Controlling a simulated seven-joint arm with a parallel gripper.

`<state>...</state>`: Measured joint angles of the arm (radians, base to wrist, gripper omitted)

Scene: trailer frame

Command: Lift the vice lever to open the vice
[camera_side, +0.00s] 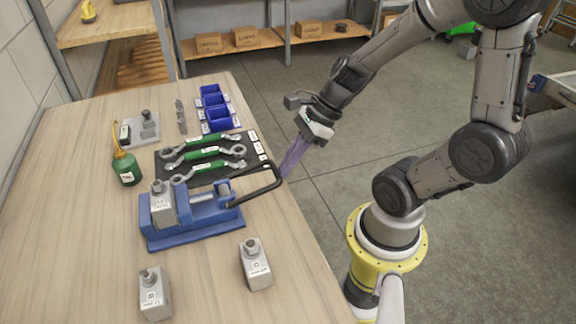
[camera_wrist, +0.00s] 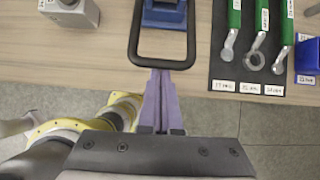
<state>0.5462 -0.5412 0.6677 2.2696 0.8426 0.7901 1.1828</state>
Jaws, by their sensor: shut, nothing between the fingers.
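The blue vice (camera_side: 190,222) stands on the wooden table and clamps a grey block (camera_side: 162,203). Its black loop-shaped lever (camera_side: 262,192) reaches right to the table edge, roughly level or slightly raised. In the wrist view the lever (camera_wrist: 161,64) is a dark loop at top centre, with part of the blue vice (camera_wrist: 163,12) above it. My gripper (camera_side: 287,172) has purple fingers, shut and empty, with the tips at the lever's outer end. In the wrist view my gripper (camera_wrist: 160,74) has its tips overlapping the loop's near bar; I cannot tell whether they touch.
A black mat (camera_side: 253,150) with green-handled wrenches (camera_side: 208,152) lies beyond the vice. Blue bins (camera_side: 213,105), a green oil can (camera_side: 126,168) and two loose grey blocks (camera_side: 254,265) (camera_side: 154,293) are also on the table. The table's right edge is below the lever's end.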

